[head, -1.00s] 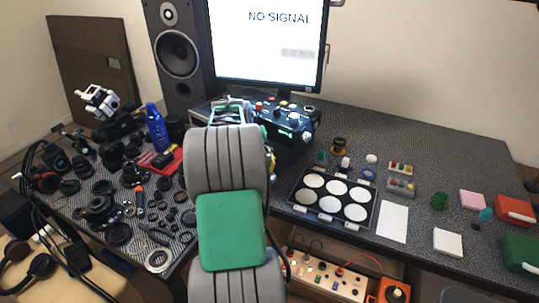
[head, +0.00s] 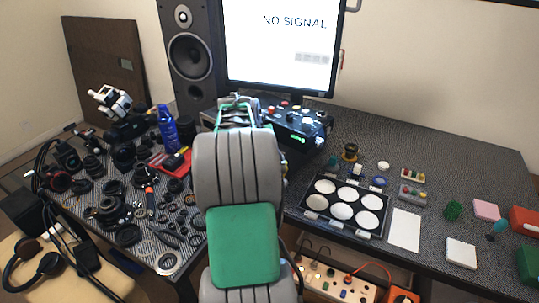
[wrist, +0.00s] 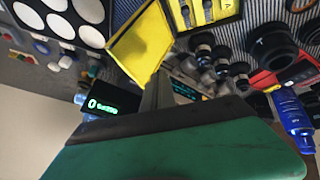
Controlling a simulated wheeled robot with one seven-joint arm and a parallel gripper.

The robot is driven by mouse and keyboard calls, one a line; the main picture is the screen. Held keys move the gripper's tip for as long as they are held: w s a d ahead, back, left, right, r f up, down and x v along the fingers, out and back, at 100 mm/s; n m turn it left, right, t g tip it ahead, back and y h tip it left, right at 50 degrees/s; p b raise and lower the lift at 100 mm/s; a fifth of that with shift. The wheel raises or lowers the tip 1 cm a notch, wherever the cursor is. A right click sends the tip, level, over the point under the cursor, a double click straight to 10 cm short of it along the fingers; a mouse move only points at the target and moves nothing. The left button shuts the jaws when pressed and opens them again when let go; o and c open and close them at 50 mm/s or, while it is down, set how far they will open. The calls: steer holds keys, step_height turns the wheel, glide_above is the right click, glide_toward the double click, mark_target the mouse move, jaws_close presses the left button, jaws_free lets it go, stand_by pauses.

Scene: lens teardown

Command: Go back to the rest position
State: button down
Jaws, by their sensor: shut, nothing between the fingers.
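My arm rises through the middle of the head view, with grey ribbed links and a green panel. Its far end is over the back of the desk, and the fingers are hidden there. In the wrist view the green and dark body of my gripper (wrist: 165,122) fills the bottom. My gripper is shut with nothing held. It hangs over the desk among the tools and touches nothing that I can make out.
The black tray of white discs (head: 316,204) lies right of my arm. Lens parts crowd the desk at left, near a blue bottle (head: 167,130). A monitor (head: 279,50) and speaker (head: 191,55) stand behind. A yellow piece (wrist: 140,45) shows in the wrist view.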

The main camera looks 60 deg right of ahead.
step_height(320, 180, up, 8)
steer(key=s+a, duration=0.2)
steer(key=s, duration=0.1)
steer(key=s+a+f+y, duration=0.2)
steer(key=a+f, duration=0.4)
steer(key=a, duration=0.3)
steer(key=s+a+f+y, duration=0.2)
steer(key=a+f, duration=0.5)
steer(key=a, duration=0.2)
steer(key=w+a+r+n, duration=0.1)
steer(key=a+r+n, duration=0.1)
steer(key=a, duration=0.8)
steer(key=w+a+r+n+t+y, duration=0.1)
steer(key=a+n, duration=0.3)
steer(key=a, duration=0.6)
steer(key=w+a+r+n+t, duration=0.1)
steer(key=a+n, duration=0.3)
steer(key=a, duration=0.6)
steer(key=shift+w+a+r+y+p, duration=0.3)
steer(key=shift+a+r+p, duration=0.1)
steer(key=shift+r, duration=0.4)
